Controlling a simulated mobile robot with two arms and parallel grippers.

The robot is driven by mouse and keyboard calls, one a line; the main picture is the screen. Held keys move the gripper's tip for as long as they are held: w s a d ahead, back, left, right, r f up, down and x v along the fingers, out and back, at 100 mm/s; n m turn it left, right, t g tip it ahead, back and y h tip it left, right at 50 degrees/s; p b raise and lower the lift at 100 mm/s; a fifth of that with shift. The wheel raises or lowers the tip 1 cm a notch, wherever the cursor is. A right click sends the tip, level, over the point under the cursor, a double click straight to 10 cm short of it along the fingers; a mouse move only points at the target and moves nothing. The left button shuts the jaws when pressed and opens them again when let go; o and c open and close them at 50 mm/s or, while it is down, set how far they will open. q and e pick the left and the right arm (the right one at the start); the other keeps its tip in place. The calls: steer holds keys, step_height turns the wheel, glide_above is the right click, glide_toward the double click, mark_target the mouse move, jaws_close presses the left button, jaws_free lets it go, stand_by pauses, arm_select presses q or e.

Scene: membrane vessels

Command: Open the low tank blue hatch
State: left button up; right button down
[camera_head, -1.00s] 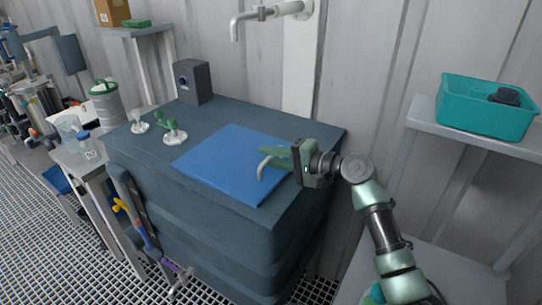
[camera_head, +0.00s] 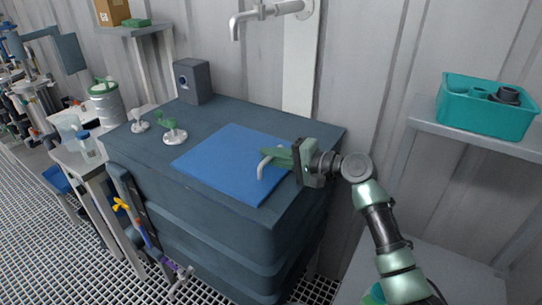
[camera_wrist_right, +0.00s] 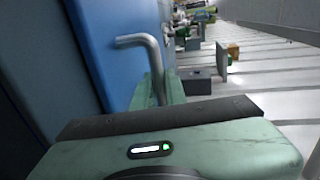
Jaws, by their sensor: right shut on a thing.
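The blue hatch (camera_head: 226,165) lies flat and closed on top of the dark blue-grey low tank (camera_head: 262,229). A bent grey handle (camera_head: 262,169) stands up from the hatch's right part. My right gripper (camera_head: 277,157) reaches in from the right and is shut on the handle. In the right wrist view, the handle (camera_wrist_right: 147,52) rises between the green fingers (camera_wrist_right: 158,90), and the blue hatch (camera_wrist_right: 107,45) fills the left. My left gripper is not in view.
A dark box (camera_head: 192,81) stands at the tank's back left, with green and white valve fittings (camera_head: 173,132) nearby. A pipe with a tap (camera_head: 265,13) hangs on the wall above. A teal bin (camera_head: 487,106) sits on a shelf at right.

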stand_by(0.8)
steer(key=shift+w+r+p, duration=0.1)
steer(key=shift+r+p, duration=0.5)
steer(key=shift+p, duration=0.4)
step_height(320, 180, up, 6)
steer(key=w+a+g+h+p, duration=0.1)
steer(key=a+g+h+p, duration=0.1)
steer(key=p, duration=0.8)
step_height(320, 180, up, 5)
steer(key=p, duration=0.4)
glide_above(252, 159)
steer(key=shift+w+a+r+p, duration=0.35)
steer(key=shift+a+r, duration=0.15)
steer(key=shift+r, duration=0.15)
